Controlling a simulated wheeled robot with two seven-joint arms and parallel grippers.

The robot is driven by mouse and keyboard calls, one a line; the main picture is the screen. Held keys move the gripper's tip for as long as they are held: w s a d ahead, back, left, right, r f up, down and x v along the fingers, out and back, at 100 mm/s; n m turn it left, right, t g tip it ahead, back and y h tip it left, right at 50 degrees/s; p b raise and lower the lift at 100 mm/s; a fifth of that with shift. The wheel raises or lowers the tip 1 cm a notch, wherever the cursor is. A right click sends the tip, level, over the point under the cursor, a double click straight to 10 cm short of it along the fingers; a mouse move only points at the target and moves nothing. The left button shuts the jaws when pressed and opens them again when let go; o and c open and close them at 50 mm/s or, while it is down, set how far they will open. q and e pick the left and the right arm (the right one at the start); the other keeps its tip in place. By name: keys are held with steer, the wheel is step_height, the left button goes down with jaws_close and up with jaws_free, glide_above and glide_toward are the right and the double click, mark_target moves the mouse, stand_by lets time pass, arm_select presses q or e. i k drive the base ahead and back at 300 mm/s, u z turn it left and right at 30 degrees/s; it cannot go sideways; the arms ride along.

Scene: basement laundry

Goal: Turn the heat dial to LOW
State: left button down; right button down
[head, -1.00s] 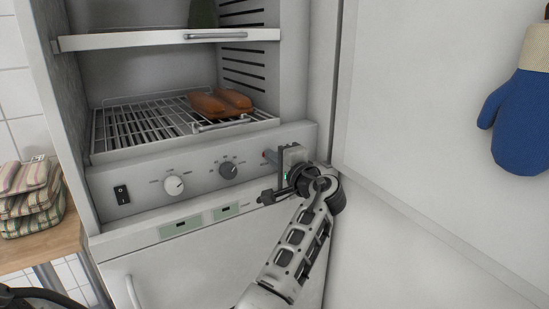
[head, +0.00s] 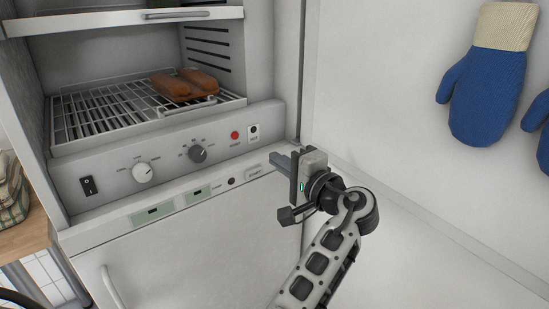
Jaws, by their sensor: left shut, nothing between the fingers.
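The control panel (head: 112,182) runs across the front of the cabinet, below the wire rack. The labels are too small to read surely, but the white dial looks like the heat dial. Its pointer appears to face the upper right. My left gripper (head: 280,163) is shut and empty, to the right of both dials and apart from them. It stands in front of the panel's right end. My right gripper is not in view.
A black rocker switch (head: 88,186), a red button (head: 235,135) and a small black button (head: 254,130) sit on the panel. Blue mitts (head: 485,95) hang at the right. Space before the dials is clear.

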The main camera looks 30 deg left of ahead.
mark_target(142, 173)
steer(key=k, duration=1.5)
